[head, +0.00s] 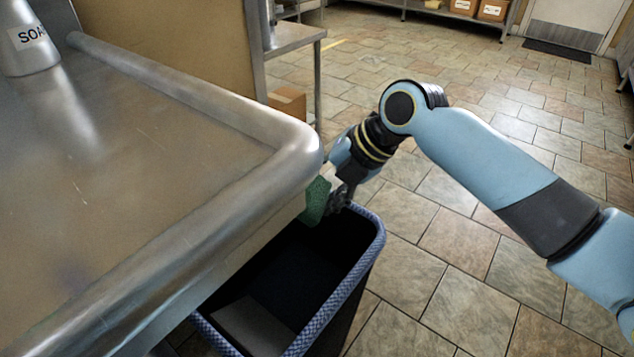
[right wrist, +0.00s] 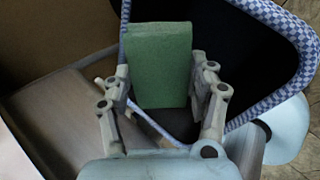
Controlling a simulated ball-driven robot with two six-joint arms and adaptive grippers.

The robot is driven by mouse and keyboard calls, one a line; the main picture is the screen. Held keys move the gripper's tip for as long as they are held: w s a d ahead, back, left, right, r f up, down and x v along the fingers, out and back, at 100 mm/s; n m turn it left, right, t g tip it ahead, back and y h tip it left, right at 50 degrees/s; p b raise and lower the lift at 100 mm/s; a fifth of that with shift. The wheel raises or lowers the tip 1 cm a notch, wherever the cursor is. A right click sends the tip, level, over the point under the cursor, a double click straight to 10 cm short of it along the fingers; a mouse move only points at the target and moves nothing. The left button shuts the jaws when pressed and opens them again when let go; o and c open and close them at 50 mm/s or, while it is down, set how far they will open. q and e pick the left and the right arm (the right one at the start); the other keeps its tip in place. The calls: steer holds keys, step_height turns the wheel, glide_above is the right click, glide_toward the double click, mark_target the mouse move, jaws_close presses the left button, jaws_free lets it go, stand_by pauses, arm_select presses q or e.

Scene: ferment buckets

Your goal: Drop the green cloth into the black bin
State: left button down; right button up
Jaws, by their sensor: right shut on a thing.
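The green cloth (head: 314,200) hangs at the tip of my right gripper (head: 337,196) in the head view, by the rounded corner of the metal counter. In the right wrist view the cloth (right wrist: 159,65) is a flat green block between the two fingers of my right gripper (right wrist: 160,88), which is shut on it. The black bin (head: 300,268), with a blue-and-white checked rim, stands on the floor beside the counter. The cloth shows over the far part of its opening. The bin's dark inside and checked rim (right wrist: 300,38) also show behind the cloth in the wrist view. My left gripper is not in view.
The metal counter (head: 150,180) with a raised rounded edge fills the left and overhangs part of the bin. A soap bottle (head: 27,40) stands on it. A metal shelf unit (head: 290,42) with a cardboard box (head: 288,103) is behind. The tiled floor (head: 450,250) at right is clear.

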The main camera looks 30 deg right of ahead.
steer(key=shift+f, duration=0.15)
steer(key=shift+a, duration=0.2)
steer(key=shift+s+a+p, duration=0.2)
steer(key=shift+s+a, duration=0.05)
steer(key=shift+a, duration=0.4)
steer(key=shift+s+a+p, duration=0.2)
steer(key=shift+s+a, duration=0.05)
steer(key=shift+a, duration=0.35)
steer(key=o, duration=1.4)
stand_by(0.4)
